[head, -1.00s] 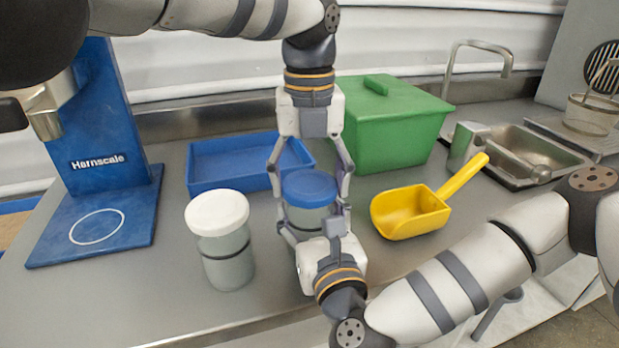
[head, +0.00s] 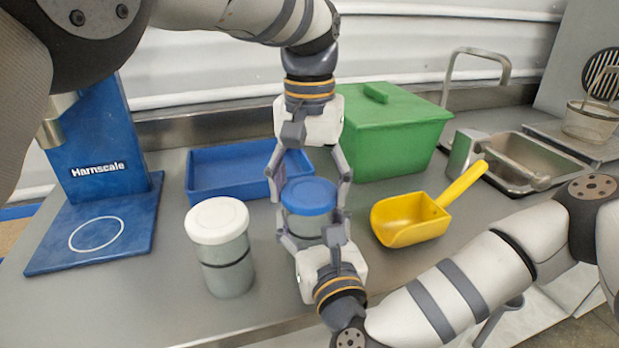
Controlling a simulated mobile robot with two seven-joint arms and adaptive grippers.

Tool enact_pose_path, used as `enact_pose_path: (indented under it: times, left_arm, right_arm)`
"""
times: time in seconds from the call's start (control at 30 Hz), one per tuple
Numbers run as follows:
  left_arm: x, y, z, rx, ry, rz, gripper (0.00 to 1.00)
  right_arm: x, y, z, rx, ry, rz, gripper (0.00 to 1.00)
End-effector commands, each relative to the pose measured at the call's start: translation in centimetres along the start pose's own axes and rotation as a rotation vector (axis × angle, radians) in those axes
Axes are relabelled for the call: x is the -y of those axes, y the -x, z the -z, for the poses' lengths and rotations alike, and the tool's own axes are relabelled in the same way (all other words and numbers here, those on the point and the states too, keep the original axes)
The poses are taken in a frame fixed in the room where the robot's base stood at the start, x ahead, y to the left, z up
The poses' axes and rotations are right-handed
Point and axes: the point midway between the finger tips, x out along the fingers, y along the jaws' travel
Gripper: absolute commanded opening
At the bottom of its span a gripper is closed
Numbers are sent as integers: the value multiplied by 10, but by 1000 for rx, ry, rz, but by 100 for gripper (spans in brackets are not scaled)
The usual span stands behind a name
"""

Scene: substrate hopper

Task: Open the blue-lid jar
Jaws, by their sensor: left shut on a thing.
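The blue-lid jar stands upright at the middle of the counter, its grey body (head: 305,224) partly hidden by fingers. Its blue lid (head: 308,194) sits on top. My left gripper (head: 308,187) points down from above, with its fingers closed on opposite sides of the lid. My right gripper (head: 313,234) comes from the front, with its fingers on both sides of the jar's body, below the lid. Any gap between lid and jar is too small to tell.
A white-lid jar (head: 228,263) stands close at the left. A blue tray (head: 222,172) and a green bin (head: 395,135) are behind. A yellow scoop (head: 405,222) lies at the right, before a sink (head: 535,160). A blue scale (head: 95,230) stands far left.

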Motion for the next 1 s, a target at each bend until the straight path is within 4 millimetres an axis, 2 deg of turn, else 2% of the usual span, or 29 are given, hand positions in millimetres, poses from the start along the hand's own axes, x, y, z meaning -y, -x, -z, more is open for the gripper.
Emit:
enact_pose_path:
  times: [0.1,0.13,0.2,0.53,0.8,0.93,1.0]
  left_arm:
    - [0,-1,0,2,-2,0,36]
    - [0,-2,0,2,-2,0,74]
    - [0,-1,0,2,-3,0,90]
    - [0,1,0,1,-4,-1,90]
    - [0,40,0,0,-5,-1,90]
    - [0,45,0,4,-34,-1,87]
    - [-3,44,-2,15,-154,-2,87]
  right_arm:
    - [0,0,0,-1,0,-1,0]
    - [0,0,0,-1,0,-1,0]
    - [0,0,0,-1,0,-1,0]
    - [0,0,0,-1,0,-1,0]
    - [0,0,0,-1,0,0,0]
    - [0,0,0,-1,0,0,0]
    - [0,0,0,-1,0,0,0]
